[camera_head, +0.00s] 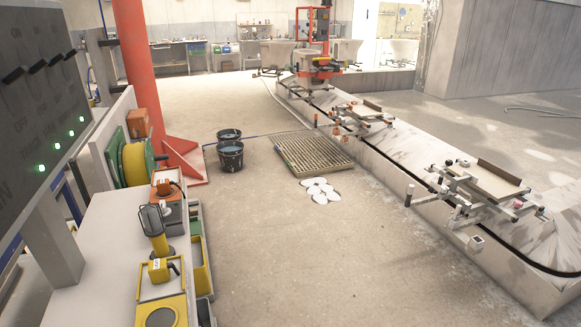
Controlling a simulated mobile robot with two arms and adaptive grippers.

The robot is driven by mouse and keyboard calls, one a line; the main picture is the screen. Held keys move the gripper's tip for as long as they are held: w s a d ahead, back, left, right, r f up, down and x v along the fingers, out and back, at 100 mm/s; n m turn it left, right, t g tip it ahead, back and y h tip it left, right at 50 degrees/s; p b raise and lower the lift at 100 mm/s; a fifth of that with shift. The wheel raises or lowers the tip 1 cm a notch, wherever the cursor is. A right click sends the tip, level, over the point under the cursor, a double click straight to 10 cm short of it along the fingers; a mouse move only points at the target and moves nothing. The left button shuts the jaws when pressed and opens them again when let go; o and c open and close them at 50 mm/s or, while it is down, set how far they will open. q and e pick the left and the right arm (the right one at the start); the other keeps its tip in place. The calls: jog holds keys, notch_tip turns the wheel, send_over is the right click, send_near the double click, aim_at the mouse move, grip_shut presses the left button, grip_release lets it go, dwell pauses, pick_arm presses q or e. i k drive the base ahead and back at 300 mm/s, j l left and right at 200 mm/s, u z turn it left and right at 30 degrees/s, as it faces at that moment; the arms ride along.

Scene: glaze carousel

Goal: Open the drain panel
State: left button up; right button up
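A slatted, tan grate-like panel (313,153) lies flat on the floor near the middle of the head view. It looks like the drain panel, but no label shows. It appears closed or lying flat, and what is under it is hidden. Several white round discs (320,190) lie on the floor at its near edge. Neither of my grippers shows in the head view.
Two dark buckets (230,154) stand left of the grate. A long low conveyor (400,165) with carriages runs along the right. A bench (105,240) with yellow tools and a switch panel (45,85) with green lights fill the left.

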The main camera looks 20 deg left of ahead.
aim_at(316, 157)
jog(key=i+l+u, duration=0.1)
jog(key=i+l, duration=0.35)
jog(key=i+u, duration=0.3)
jog(key=i, duration=0.15)
jog(key=i+l+u, duration=0.25)
jog(key=i, duration=0.15)
jog(key=i+l+u, duration=0.1)
jog(key=i+u, duration=0.2)
jog(key=i, duration=0.15)
jog(key=i+u, duration=0.2)
jog(key=i, duration=0.9)
jog(key=i+l+u, duration=0.1)
jog(key=i+u, duration=0.15)
jog(key=i, duration=0.85)
jog(key=i+z, duration=0.1)
jog(key=i, duration=0.45)
jog(key=i+j+z, duration=0.1)
jog(key=i, duration=0.45)
jog(key=i+j, duration=0.25)
jog(key=i, duration=0.3)
jog(key=i+j+z, duration=0.15)
jog(key=i, duration=0.4)
